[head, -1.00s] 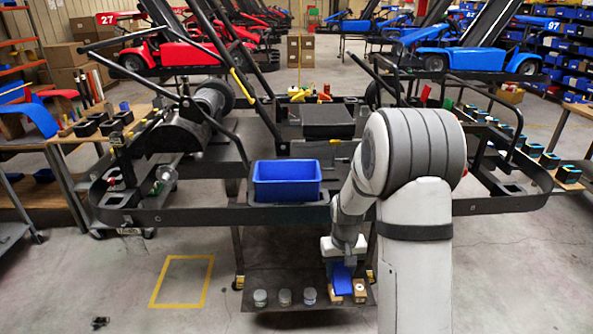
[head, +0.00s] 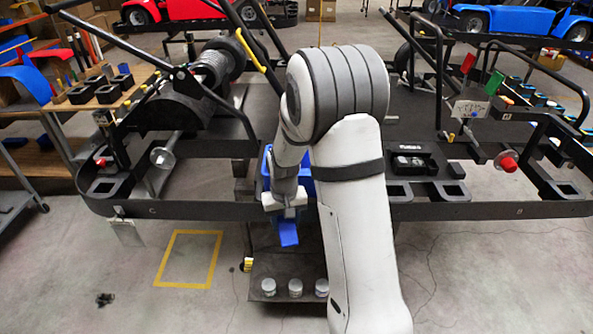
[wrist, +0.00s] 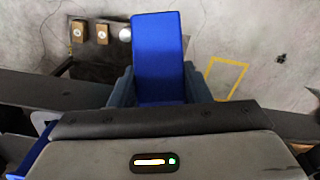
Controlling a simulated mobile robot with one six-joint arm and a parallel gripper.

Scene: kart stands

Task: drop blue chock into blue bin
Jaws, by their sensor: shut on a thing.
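A blue chock (head: 289,234) hangs below my gripper (head: 287,218) in the head view, in front of the kart frame's front rail. In the wrist view the chock (wrist: 157,55) stands out as a long blue block between the two fingers of my gripper (wrist: 160,92), which is shut on it. The blue bin (head: 306,181) is mostly hidden behind my arm in the head view, just behind and above the gripper. A blue edge of the bin (wrist: 36,150) shows at the lower left of the wrist view.
The black front rail (head: 180,209) of the kart stand runs across beside the gripper. A low shelf (head: 285,268) below carries several small grey cans (head: 295,287). A yellow floor square (head: 165,262) lies to the left on open concrete.

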